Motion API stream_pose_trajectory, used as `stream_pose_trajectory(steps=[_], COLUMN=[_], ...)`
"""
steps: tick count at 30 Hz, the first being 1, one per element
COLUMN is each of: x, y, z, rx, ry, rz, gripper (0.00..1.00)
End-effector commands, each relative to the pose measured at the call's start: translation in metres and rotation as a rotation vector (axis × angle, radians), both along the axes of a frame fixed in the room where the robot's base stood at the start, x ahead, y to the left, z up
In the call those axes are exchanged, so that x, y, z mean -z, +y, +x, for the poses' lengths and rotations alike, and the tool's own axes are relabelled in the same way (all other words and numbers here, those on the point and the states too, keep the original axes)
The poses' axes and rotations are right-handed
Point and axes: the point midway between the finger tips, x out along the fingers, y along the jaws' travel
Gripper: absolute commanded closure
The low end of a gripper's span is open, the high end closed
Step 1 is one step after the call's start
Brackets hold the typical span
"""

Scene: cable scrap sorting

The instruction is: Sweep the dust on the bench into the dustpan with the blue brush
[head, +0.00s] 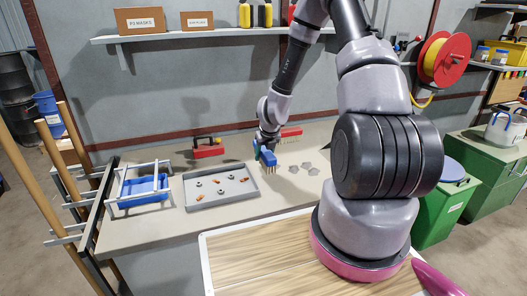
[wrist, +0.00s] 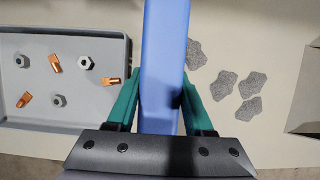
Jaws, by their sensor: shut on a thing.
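My gripper (head: 266,146) is shut on the blue brush (head: 269,158) and holds it bristles down, left of the dust. In the wrist view the brush (wrist: 163,65) fills the space between my teal fingers (wrist: 160,95). I cannot tell whether the bristles touch the bench. The dust shows as several flat grey patches (head: 308,167); in the wrist view the patches (wrist: 224,86) lie right of the brush, one close to its edge. A grey sloped thing (wrist: 306,105), possibly the dustpan, is cut off at the wrist view's right edge. My arm hides that area in the head view.
A grey tray (head: 187,190) with nuts and copper pieces stands left of the brush. Further left is a metal rack (head: 121,187) around a blue bin (head: 142,191). A red block with a dark handle (head: 208,149) and a red brush-like thing (head: 291,132) lie at the back.

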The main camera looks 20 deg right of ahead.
Motion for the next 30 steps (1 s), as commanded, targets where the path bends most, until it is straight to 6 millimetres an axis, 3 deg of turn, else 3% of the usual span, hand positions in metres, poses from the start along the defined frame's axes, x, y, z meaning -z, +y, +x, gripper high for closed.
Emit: stream_pose_trajectory(steps=[16, 30], x=[0.056, 0.055], y=[0.000, -0.048], z=[0.000, 0.002], rx=[0.000, 0.002], ry=[0.001, -0.001], rz=[0.001, 0.000], gripper=[0.97, 0.97])
